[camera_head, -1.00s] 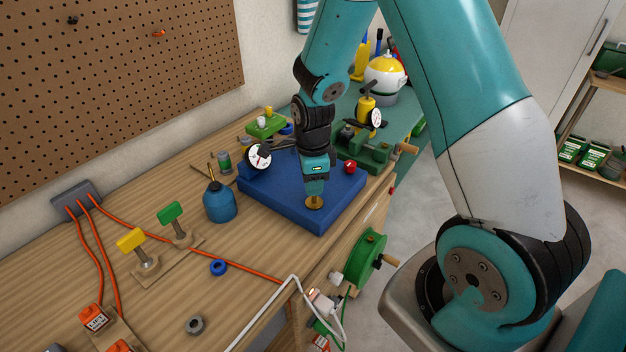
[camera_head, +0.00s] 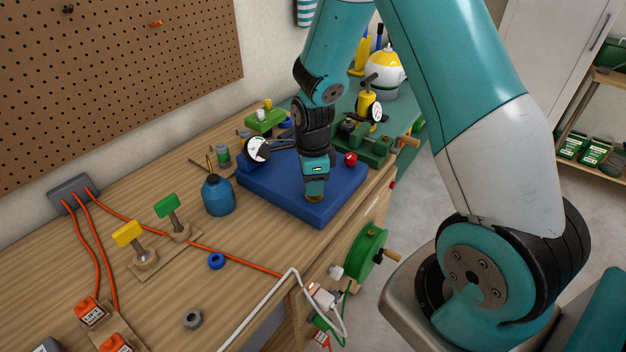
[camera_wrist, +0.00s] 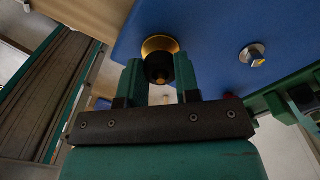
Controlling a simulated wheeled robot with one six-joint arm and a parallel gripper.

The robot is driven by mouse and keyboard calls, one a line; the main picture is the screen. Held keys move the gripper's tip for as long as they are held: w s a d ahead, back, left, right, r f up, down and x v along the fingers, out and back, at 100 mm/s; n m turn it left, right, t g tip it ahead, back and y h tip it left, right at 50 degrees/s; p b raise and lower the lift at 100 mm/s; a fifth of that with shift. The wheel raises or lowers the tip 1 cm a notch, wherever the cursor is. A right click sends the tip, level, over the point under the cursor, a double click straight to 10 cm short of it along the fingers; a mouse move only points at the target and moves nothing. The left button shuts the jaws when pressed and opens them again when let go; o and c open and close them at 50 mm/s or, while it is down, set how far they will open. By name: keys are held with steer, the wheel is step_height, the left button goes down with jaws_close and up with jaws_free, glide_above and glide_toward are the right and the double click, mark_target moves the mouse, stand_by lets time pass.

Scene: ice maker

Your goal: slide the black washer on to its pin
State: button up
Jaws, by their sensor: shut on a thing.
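My gripper (camera_head: 315,190) points down at the near corner of the blue board (camera_head: 285,195). In the wrist view, my gripper (camera_wrist: 159,75) is shut on a small dark round piece, which looks like the black washer (camera_wrist: 158,69). A round brass base (camera_wrist: 160,44) on the board shows just beyond it. The washer lines up with the base in this view. The pin itself is hidden, and I cannot tell whether the washer is around it. In the head view the fingers hide the washer, and only a little brass (camera_head: 315,199) shows below them.
A silver post (camera_wrist: 252,55) stands on the board beside my gripper. A white dial (camera_head: 257,149) and a red knob (camera_head: 351,159) are near the board's far side.

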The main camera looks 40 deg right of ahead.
steer(key=shift+f+b, duration=0.55)
steer(key=shift+f, duration=0.3)
steer(key=o, duration=1)
steer(key=shift+c, duration=0.2)
step_height(320, 180, up, 18)
steer(key=b, duration=0.1)
steer(key=shift+f, duration=0.25)
steer(key=s+a+r+n+y, duration=0.2)
steer(key=s+a+n, duration=0.7)
steer(key=n, duration=0.6)
steer(key=s+a+r+n+y, duration=0.2)
steer(key=s+a+n, duration=0.7)
steer(key=n, duration=0.6)
steer(key=shift+s+n, duration=0.3)
steer(key=shift+s, duration=0.95)
